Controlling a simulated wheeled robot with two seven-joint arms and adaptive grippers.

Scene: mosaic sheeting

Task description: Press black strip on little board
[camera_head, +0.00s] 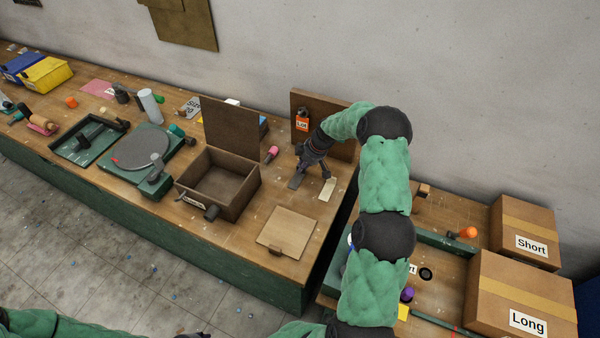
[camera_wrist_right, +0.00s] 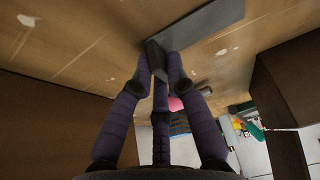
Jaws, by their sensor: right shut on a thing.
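My right gripper (camera_head: 302,172) reaches down at the back right of the bench. In the right wrist view its fingers (camera_wrist_right: 160,62) are shut on a small dark piece, the black strip (camera_wrist_right: 153,50), close to the wood surface. In the head view a dark grey flat piece (camera_head: 295,183) lies at the fingertips; I cannot tell whether it is all one strip. The little board (camera_head: 287,228), pale brown, lies flat near the front right edge, apart from the gripper. My left arm shows at the bottom left; a dark bit of its gripper (camera_head: 192,335) is cut off by the edge.
An open brown box (camera_head: 217,188) with raised lid stands left of the gripper. An upright brown panel (camera_head: 345,147) with an orange bottle (camera_head: 302,122) stands behind. A cream tag (camera_head: 327,189) lies to the right. Cartons (camera_head: 520,300) stand on the right-hand bench.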

